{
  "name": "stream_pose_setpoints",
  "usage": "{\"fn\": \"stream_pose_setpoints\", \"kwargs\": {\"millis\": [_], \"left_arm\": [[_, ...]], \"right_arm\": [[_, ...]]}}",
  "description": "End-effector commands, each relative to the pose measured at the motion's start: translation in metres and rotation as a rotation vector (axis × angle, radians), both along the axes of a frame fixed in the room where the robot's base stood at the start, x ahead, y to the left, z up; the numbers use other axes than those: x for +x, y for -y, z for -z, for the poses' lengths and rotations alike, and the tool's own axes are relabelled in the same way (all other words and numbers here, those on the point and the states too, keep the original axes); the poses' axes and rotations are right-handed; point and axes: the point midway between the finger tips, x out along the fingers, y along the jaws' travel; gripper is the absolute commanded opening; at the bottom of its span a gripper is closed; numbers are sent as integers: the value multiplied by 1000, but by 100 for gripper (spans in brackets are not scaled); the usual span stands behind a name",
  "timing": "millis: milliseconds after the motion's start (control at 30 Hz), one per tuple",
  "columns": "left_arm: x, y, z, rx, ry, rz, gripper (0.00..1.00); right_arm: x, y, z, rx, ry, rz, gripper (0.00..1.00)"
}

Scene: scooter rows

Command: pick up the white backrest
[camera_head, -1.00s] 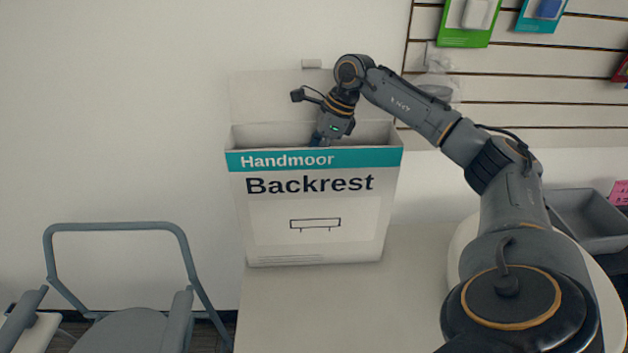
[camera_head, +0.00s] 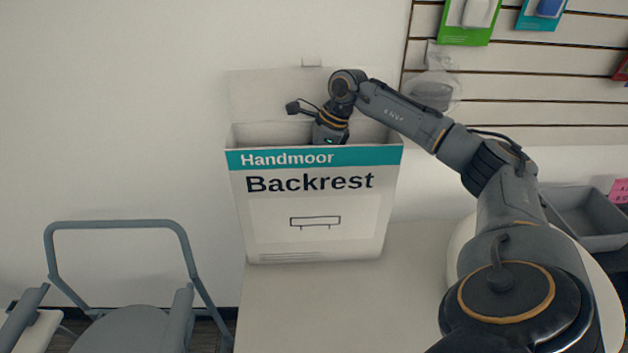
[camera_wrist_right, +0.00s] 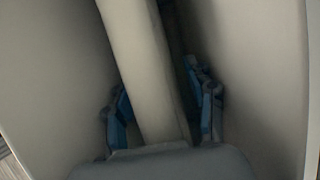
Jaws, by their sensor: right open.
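The white backrest (camera_wrist_right: 145,70) shows in the right wrist view as a long pale bar standing inside the box. My right gripper (camera_wrist_right: 165,105) is open, with one blue finger on each side of the backrest; I cannot tell whether either finger touches it. In the head view my right arm reaches down into the open box (camera_head: 315,220) labelled "Handmoor Backrest", and its front wall hides the fingers and the backrest. My left gripper is not in view.
The box stands on a pale table (camera_head: 310,310) against the wall, its lid flap raised behind. A grey-framed chair (camera_head: 120,228) is at the left. A grey bin (camera_head: 590,220) is at the right, below a slatted wall panel with hanging packages.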

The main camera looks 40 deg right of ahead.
Motion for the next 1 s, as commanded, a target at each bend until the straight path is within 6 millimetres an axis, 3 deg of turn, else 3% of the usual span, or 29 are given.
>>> {"fn": "stream_pose_setpoints", "kwargs": {"millis": [267,533,1000], "left_arm": [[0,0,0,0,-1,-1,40],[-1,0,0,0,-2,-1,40],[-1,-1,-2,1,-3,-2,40]], "right_arm": [[0,0,0,0,0,0,53],[0,0,0,1,1,0,0],[1,0,-6,1,5,0,0]]}}
